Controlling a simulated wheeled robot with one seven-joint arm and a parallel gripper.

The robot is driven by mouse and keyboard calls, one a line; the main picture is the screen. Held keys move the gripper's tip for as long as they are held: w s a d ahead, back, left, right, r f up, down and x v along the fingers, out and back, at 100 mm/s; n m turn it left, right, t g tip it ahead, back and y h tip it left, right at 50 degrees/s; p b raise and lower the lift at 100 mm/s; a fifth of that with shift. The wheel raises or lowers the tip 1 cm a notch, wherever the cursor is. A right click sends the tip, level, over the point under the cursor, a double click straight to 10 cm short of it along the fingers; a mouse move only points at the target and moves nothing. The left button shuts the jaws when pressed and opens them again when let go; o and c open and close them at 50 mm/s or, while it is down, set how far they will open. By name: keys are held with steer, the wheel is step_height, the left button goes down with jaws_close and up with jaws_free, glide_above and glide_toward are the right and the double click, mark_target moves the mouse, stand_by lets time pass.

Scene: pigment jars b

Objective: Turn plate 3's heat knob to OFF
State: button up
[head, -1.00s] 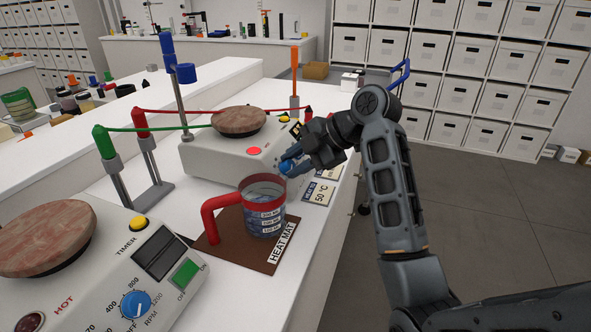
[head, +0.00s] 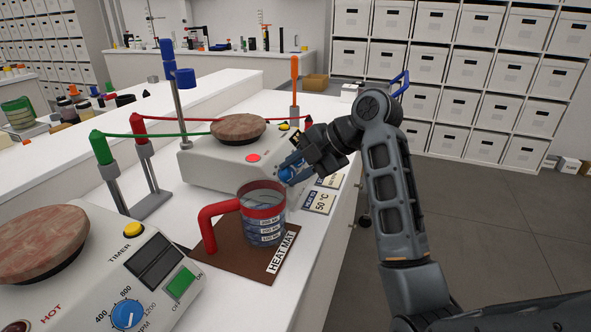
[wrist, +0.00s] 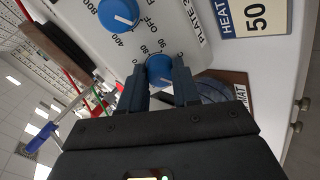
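Plate 3 (head: 225,169) is the farther white hot plate, with a round reddish-brown top. Its "PLATE 3" label (wrist: 200,22) shows in the wrist view. Its blue heat knob (wrist: 158,69), ringed by small numbers, sits between the two fingers of my gripper (wrist: 160,78). The fingers press against the knob's two sides. A second blue knob (wrist: 118,14), with 400 and 800 marks, is beside it and free. In the head view my gripper (head: 289,170) is at plate 3's front face and mostly hides the knob. The heat knob's exact setting is too small to read.
A red-handled beaker (head: 263,207) of liquid stands on a brown heat mat (head: 232,260) close to my gripper. A nearer hot plate (head: 120,265) is at lower left. Stands with red and green arms (head: 101,150) are behind. A 50 °C card (head: 320,202) lies right of plate 3.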

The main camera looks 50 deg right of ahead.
steer(key=o, duration=0.5)
steer(key=v, duration=0.7)
steer(key=shift+s+d+r, duration=0.1)
steer(key=shift+s+r, duration=0.15)
steer(key=shift+s, duration=0.05)
stand_by(0.3)
